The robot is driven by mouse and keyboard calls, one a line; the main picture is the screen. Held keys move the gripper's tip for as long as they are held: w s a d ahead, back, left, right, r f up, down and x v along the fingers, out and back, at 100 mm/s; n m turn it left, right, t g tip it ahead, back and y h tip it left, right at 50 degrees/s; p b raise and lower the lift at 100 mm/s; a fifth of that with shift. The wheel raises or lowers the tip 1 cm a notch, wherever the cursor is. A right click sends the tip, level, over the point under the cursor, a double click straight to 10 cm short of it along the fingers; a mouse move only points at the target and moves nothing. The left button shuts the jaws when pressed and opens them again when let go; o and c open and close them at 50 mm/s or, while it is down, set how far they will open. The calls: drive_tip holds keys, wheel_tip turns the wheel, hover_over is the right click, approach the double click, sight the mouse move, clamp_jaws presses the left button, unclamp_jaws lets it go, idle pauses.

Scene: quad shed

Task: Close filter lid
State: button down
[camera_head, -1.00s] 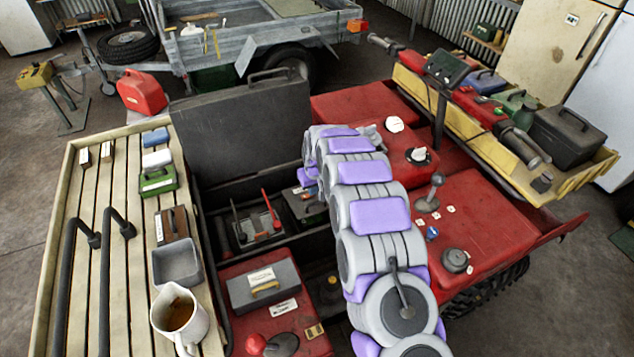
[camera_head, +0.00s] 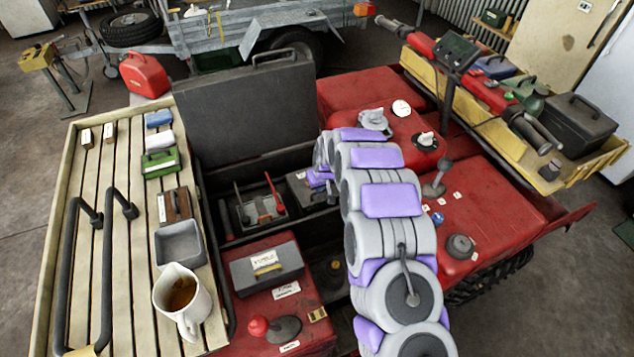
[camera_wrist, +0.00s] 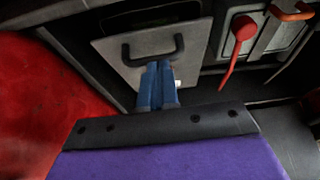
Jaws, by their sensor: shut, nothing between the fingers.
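In the wrist view, a grey plate with a black bar handle (camera_wrist: 186,50) sits in a dark bay; I take it as the filter lid, though no label is readable. A dark slot runs along its upper edge, and I cannot tell whether it is fully closed. My gripper (camera_wrist: 158,70) has its blue fingers together, over the plate just below the handle. Contact cannot be told. In the head view, a grey box (camera_head: 299,184) in the black bin appears to be the same unit. My arm hides part of it and the fingertips.
A large dark lid (camera_head: 245,110) stands raised behind the bin. A red-handled lever (camera_head: 274,192) is beside the grey box. A labelled grey case (camera_head: 266,266) lies in front. Red panels (camera_head: 490,215) with knobs lie right; a slatted bench (camera_head: 92,240) holds a mug (camera_head: 182,300).

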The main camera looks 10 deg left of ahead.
sight(323, 201)
drive_tip(key=f, duration=0.1)
drive_tip(key=s+d+f, duration=0.1)
drive_tip(key=d+f, duration=0.1)
drive_tip(key=shift+s+d+f+b, duration=0.2)
drive_tip(key=shift+s+f+b, duration=0.05)
drive_tip(key=shift+b, duration=0.15)
drive_tip(key=shift+s+f+t, duration=0.1)
drive_tip(key=shift+f+t, duration=0.2)
drive_tip(key=shift+f, duration=0.05)
drive_tip(key=shift+a, duration=0.25)
